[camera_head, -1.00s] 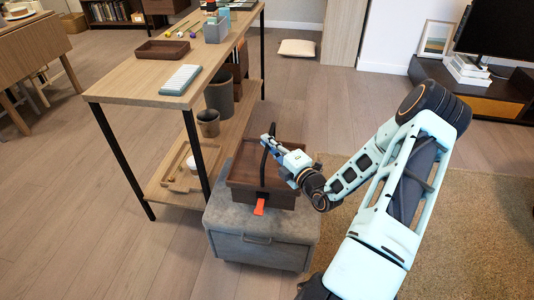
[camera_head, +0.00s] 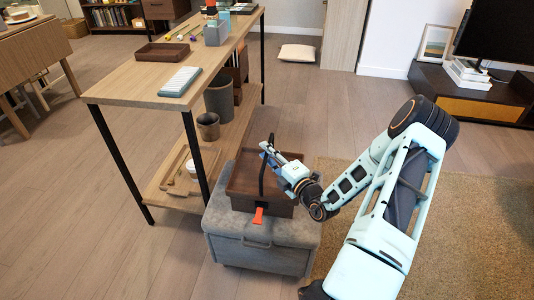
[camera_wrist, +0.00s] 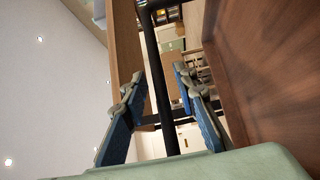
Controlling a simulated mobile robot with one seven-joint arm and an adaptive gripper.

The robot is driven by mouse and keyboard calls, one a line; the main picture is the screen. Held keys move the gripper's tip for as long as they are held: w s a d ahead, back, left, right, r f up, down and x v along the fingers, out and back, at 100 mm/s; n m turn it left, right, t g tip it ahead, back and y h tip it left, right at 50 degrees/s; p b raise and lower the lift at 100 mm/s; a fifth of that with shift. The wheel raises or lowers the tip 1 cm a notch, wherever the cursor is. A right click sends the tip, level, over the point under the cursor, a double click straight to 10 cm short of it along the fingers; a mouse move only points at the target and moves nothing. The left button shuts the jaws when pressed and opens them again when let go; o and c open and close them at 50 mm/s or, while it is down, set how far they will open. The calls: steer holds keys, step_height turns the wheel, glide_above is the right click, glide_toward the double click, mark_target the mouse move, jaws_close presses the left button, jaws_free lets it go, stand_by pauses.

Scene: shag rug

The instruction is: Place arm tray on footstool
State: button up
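A dark brown wooden tray (camera_head: 241,187) with a tall black handle (camera_head: 263,172) and an orange tab (camera_head: 258,215) rests on the grey footstool (camera_head: 222,213). My gripper (camera_head: 271,153) is at the handle, above the tray. In the wrist view, the two blue fingers of my gripper (camera_wrist: 160,100) stand apart, with the black handle bar (camera_wrist: 166,85) passing between them. Gaps show on both sides of the bar. The tray's brown wall (camera_wrist: 265,80) fills the right of the wrist view. The tray's far side is partly hidden by my arm.
A tall wooden shelf table (camera_head: 130,88) stands close to the left of the footstool, bearing a small brown tray (camera_head: 163,52) and a white-topped block (camera_head: 180,82). Pots (camera_head: 209,126) sit on its lower shelf. A rug (camera_head: 460,215) lies at the right.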

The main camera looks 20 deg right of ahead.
steer(key=shift+r, duration=0.2)
steer(key=s+d+p, duration=0.2)
steer(key=s+p, duration=0.1)
steer(key=s, duration=0.8)
steer(key=shift+s, duration=0.4)
steer(key=shift+d, duration=0.1)
